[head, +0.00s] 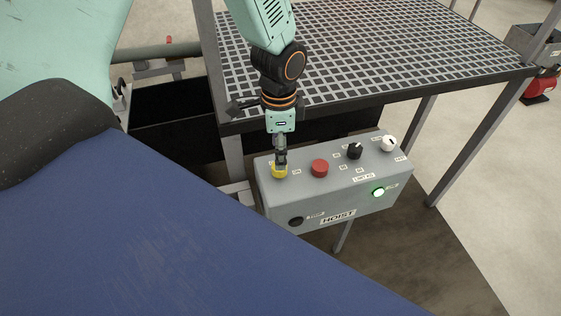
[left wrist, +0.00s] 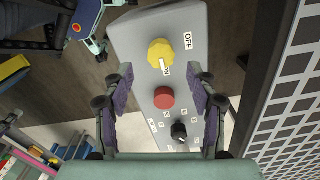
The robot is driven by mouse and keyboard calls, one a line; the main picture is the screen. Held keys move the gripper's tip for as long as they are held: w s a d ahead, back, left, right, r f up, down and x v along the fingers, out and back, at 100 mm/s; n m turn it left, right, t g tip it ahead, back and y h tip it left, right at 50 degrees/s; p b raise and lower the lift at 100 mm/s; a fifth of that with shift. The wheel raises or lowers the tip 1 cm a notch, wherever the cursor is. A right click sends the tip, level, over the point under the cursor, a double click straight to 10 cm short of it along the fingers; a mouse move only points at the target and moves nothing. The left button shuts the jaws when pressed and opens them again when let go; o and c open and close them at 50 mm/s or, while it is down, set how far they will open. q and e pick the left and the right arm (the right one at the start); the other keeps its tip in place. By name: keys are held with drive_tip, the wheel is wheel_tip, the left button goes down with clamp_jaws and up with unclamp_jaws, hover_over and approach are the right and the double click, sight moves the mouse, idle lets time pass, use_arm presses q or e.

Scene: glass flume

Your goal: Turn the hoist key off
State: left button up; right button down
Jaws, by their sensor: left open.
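A grey control box (head: 335,205) with a HOIST label stands below the grating in the head view. At its left end on top is a yellow round switch (head: 280,174), the likely hoist key; it also shows in the left wrist view (left wrist: 160,51). An ON label (left wrist: 165,68) lies by its lower edge and an OFF label (left wrist: 188,41) to its right. Which way the switch points is unclear. My left gripper (head: 280,160) is over the switch in the head view. In the left wrist view its fingers (left wrist: 164,85) are spread and empty. My right gripper is out of view.
Beside the switch are a red button (head: 319,168), a black knob (head: 354,151) and a white knob (head: 388,144). A green lamp (head: 378,192) glows on the front, with a black button (head: 295,221) to its left. A metal grating (head: 400,50) stands close behind.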

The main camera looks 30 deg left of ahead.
use_arm(q)
wheel_tip(320, 180, down, 6)
drive_tip(key=shift+a+r, duration=0.15)
drive_tip(key=shift+r, duration=0.05)
drive_tip(key=shift+d+r, duration=0.1)
drive_tip(key=shift+d, duration=0.2)
drive_tip(key=shift+c, duration=0.4)
drive_tip(key=shift+a, duration=0.25)
drive_tip(key=c, duration=0.4)
drive_tip(key=shift+w, duration=0.1)
drive_tip(key=c, duration=0.7)
